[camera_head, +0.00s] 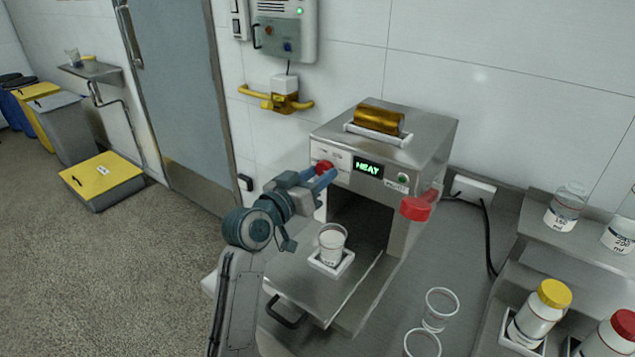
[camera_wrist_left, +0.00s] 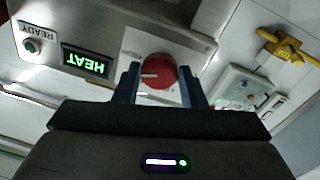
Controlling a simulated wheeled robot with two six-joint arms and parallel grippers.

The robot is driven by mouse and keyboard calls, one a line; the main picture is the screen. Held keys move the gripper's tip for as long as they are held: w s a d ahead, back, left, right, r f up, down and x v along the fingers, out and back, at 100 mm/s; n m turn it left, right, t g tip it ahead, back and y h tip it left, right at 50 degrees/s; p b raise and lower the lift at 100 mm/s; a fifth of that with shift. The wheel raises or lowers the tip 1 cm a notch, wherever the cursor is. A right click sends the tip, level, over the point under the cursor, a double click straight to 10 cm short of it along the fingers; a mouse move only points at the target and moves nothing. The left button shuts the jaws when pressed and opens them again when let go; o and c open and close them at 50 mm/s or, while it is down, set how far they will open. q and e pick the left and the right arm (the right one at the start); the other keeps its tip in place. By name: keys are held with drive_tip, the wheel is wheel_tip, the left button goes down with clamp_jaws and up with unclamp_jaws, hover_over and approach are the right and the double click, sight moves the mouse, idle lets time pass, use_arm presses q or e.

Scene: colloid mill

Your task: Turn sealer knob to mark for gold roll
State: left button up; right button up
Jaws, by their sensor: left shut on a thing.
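The sealer (camera_head: 430,140) is a steel box with a gold roll (camera_head: 379,117) in a white holder on its top. Its red knob (camera_head: 324,167) is at the left of the front panel; it also shows in the left wrist view (camera_wrist_left: 159,72), with a pale pointer line toward the left there. My left gripper (camera_head: 328,176) is at the knob, its two fingers (camera_wrist_left: 160,85) on either side of it, shut on it. The marks around the knob are too small to read. The display (camera_head: 368,167) reads HEAT in green. My right gripper is not in view.
A white cup (camera_head: 332,244) stands in a holder on the pulled-out tray below my left gripper. A red-ended lever (camera_head: 416,208) sticks out at the sealer's right. Clear cups (camera_head: 440,308) and capped bottles (camera_head: 540,314) stand at the right.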

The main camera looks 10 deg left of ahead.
use_arm(q)
drive_tip(key=shift+f+m+b, duration=0.15)
drive_tip(key=shift+m+b, duration=0.3)
drive_tip(key=shift+m, duration=0.75)
drive_tip(key=shift+f+m+b, duration=0.1)
drive_tip(key=shift+m+b, duration=0.35)
drive_tip(key=shift+m, duration=0.75)
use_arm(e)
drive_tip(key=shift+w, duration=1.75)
use_arm(q)
drive_tip(key=o, duration=1)
drive_tip(key=shift+r, duration=0.15)
drive_tip(key=shift+s+a, duration=0.1)
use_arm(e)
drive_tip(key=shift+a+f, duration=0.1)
